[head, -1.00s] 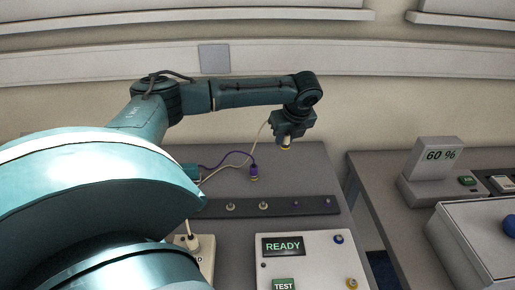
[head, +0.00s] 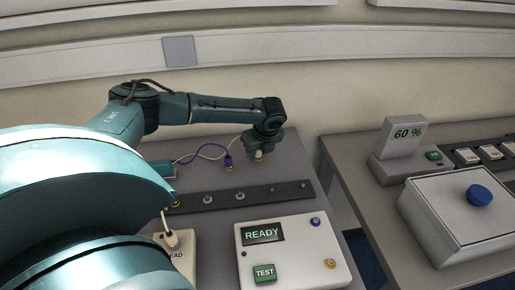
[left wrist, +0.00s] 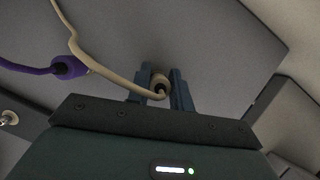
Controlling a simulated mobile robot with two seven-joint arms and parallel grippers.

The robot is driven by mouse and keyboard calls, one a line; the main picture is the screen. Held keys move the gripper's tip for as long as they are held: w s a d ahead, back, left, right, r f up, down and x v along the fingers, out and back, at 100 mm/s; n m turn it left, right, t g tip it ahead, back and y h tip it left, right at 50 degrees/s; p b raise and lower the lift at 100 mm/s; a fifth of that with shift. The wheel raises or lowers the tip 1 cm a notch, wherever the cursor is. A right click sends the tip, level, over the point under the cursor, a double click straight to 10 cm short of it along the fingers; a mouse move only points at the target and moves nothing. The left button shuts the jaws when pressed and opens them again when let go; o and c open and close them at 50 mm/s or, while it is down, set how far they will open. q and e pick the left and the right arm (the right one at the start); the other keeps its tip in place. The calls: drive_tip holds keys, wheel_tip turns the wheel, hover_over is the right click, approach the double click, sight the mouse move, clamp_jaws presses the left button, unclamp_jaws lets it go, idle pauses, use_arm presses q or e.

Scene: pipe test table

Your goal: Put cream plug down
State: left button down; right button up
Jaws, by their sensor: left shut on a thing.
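My left gripper (head: 258,155) is over the back right part of the grey table. It is shut on the cream plug (left wrist: 159,82), which shows between the two fingers in the left wrist view. The plug also shows below the gripper in the head view (head: 258,156). Its cream cable (left wrist: 82,52) runs off to the left. The plug is at or close to the table top; I cannot tell whether it touches. A purple plug (head: 228,162) with a purple cable is left of the gripper and also shows in the left wrist view (left wrist: 66,67). My right gripper is not in view.
A dark strip (head: 290,189) with several sockets lies in front of the gripper. A white box (head: 300,256) with a READY display and TEST button stands nearer. A second table (head: 348,160) at right holds a 60 % display (head: 406,140).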

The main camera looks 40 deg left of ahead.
use_arm(q)
drive_tip(key=c, duration=1.3)
unclamp_jaws()
drive_tip(key=shift+o, duration=0.2)
drive_tip(key=v, duration=1.2)
drive_tip(key=shift+r+b, duration=0.15)
drive_tip(key=shift+b, duration=0.3)
drive_tip(key=shift+s+d, duration=0.1)
